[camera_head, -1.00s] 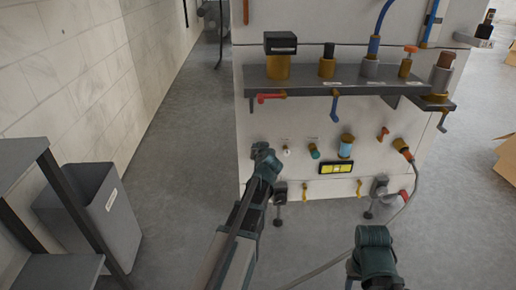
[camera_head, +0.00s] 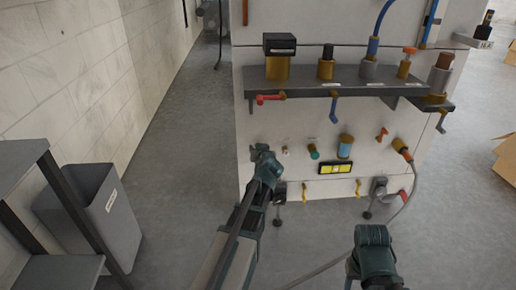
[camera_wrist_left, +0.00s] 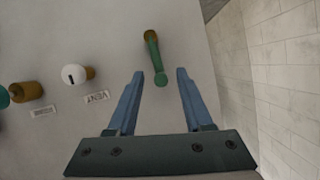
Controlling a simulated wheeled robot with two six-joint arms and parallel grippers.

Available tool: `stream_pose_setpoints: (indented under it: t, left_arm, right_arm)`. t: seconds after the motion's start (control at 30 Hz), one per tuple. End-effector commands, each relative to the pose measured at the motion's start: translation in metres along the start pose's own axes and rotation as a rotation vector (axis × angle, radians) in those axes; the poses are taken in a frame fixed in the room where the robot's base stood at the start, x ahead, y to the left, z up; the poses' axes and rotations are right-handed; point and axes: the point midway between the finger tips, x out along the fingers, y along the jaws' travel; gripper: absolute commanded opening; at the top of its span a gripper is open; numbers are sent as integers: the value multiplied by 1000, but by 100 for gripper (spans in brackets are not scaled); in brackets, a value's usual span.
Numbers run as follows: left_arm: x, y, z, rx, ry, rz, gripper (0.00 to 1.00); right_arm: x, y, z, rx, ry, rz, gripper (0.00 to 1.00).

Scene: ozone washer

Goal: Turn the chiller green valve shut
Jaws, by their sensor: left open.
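The green valve (camera_wrist_left: 152,52) shows in the left wrist view as a slim green lever on a brass stem, on the pale panel. The lever points down in that picture, with its rounded end between the open fingers. My left gripper (camera_wrist_left: 160,71) is open, one finger on each side of the lever end, with visible gaps. In the head view, my left gripper (camera_head: 259,149) is at the left side of the panel and hides the valve. My right arm shows at the lower right of the head view, but its fingers do not show.
Beside the valve are a white knob (camera_wrist_left: 75,74) labelled VENT and a brass fitting (camera_wrist_left: 27,92). A shelf (camera_head: 330,89) with fittings juts out above. A grey bin (camera_head: 95,215) stands at left. Floor between bin and panel is clear.

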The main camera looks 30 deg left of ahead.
Motion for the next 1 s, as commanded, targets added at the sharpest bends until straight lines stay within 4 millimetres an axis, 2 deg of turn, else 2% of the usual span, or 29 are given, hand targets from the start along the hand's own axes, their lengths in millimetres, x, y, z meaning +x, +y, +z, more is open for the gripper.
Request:
stream_pose_setpoints:
  t: [0.03, 0.2, 0.5, 0.7, 1.0]
  left_arm:
    - [-15, -1, -2, 2, 1, 2, 51]
    - [-55, -2, -2, 3, 0, 2, 51]
    - [-107, -2, -1, 2, 0, 1, 51]
    - [-122, -1, 0, 2, 0, 0, 51]
    - [-123, 0, 0, 1, -1, -1, 51]
  right_arm:
    - [-8, 1, 0, 0, 0, 0, 50]
    - [-23, 2, 2, 0, -1, 0, 50]
    - [-41, 4, 3, 0, -3, 0, 50]
    - [-46, 5, 3, 0, -3, 0, 50]
    - [-46, 5, 3, 0, -3, 0, 50]
